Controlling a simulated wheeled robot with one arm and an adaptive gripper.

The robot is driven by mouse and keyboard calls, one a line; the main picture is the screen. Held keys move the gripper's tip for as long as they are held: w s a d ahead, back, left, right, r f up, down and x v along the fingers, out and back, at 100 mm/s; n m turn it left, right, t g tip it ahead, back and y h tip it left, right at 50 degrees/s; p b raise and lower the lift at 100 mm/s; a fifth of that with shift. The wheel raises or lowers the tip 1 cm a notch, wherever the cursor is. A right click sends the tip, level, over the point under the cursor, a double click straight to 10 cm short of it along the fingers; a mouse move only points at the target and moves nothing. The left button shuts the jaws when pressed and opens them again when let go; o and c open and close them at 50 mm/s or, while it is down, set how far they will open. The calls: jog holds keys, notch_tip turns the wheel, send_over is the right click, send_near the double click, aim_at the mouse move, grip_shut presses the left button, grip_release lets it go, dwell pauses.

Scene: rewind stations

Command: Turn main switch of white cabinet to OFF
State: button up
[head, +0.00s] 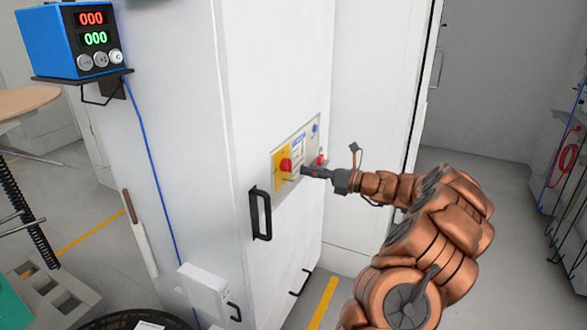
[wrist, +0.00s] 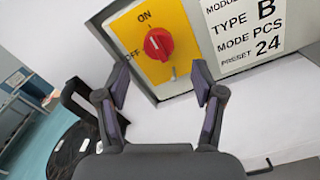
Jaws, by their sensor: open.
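The white cabinet (head: 275,75) stands in the middle of the head view. Its main switch is a red knob (head: 286,165) on a yellow plate (head: 279,158). In the wrist view the red knob (wrist: 158,43) shows on the yellow plate (wrist: 180,22), with ON printed above it and OFF to its left. A small pale mark on the knob appears to face ON. My gripper (wrist: 163,75) is open and empty, its two fingers apart below the knob in the wrist view. In the head view my gripper (head: 308,171) is just right of the knob; contact is not clear.
A label (wrist: 248,30) reading TYPE B, MODE PCS, PRESET 24 sits right of the switch. A black handle (head: 261,214) sticks out below the panel. A blue counter box (head: 75,40) is at upper left.

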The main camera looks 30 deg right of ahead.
aim_at(291, 167)
jog(key=x, duration=0.6)
jog(key=shift+s, duration=0.1)
jog(key=c, duration=1.1)
jog(key=shift+c, duration=0.2)
